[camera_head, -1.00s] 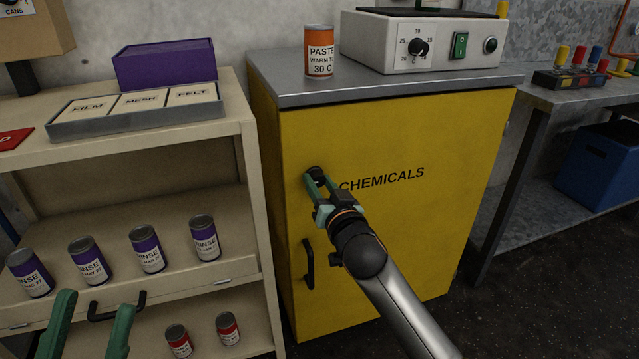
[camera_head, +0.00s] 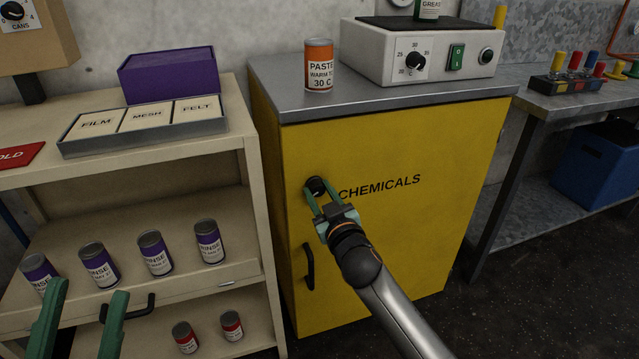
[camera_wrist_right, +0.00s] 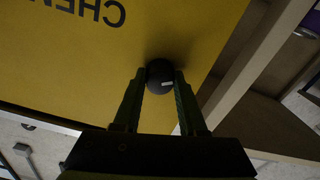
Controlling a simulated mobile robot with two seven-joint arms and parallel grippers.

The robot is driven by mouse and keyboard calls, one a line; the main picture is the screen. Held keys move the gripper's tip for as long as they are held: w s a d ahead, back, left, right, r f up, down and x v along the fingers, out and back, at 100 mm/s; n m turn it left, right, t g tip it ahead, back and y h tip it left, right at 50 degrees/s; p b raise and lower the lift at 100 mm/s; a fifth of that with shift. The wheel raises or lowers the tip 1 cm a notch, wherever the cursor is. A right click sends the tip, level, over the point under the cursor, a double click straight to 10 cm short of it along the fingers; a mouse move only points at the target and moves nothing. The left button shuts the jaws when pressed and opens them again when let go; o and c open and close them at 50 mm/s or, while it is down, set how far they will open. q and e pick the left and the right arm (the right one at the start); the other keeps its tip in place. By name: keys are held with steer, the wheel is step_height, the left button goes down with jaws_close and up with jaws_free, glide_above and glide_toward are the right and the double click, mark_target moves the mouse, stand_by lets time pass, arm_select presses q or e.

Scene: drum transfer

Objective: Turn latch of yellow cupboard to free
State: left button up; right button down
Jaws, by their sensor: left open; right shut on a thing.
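The yellow cupboard (camera_head: 400,230) stands in the middle of the head view, its door marked CHEMICALS and closed. Its latch is a round black knob (camera_head: 316,186) near the door's upper left; it also shows in the right wrist view (camera_wrist_right: 160,76), with a small pale mark on it. My right gripper (camera_head: 318,195) is shut on the latch, one fingertip on each side. A black door handle (camera_head: 308,266) sits below the latch. My left gripper (camera_head: 88,288) is open and empty at the lower left, in front of the shelf unit.
An orange paste can (camera_head: 318,66) and a white control box (camera_head: 420,50) stand on the cupboard top. The beige shelf unit (camera_head: 150,164) at the left holds purple and red cans. A grey bench (camera_head: 560,98) and blue bin (camera_head: 598,168) are at the right.

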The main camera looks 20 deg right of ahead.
steer(key=shift+r+n+p, duration=0.15)
steer(key=shift+n+p, duration=0.4)
steer(key=shift+n, duration=0.45)
steer(key=n+p, duration=0.2)
steer(key=n, duration=0.1)
steer(key=shift+n, duration=0.4)
steer(key=n+p, duration=0.1)
steer(key=n, duration=0.4)
steer(key=shift+p, duration=0.3)
arm_select(q)
steer(key=w+a+f+n+g+y, duration=0.1)
steer(key=w+f+n+g+y, duration=0.2)
steer(key=f, duration=0.7)
steer(key=w+a+f+n+g+y, duration=0.1)
steer(key=w+f+n+g+y, duration=0.2)
steer(key=f+y, duration=0.4)
steer(key=shift+w+f+n+y, duration=0.4)
steer(key=shift+w+f+n, duration=0.05)
steer(key=shift+f+n, duration=0.9)
arm_select(e)
steer(key=shift+n, duration=0.8)
steer(key=shift+c, duration=2.3)
jaws_free()
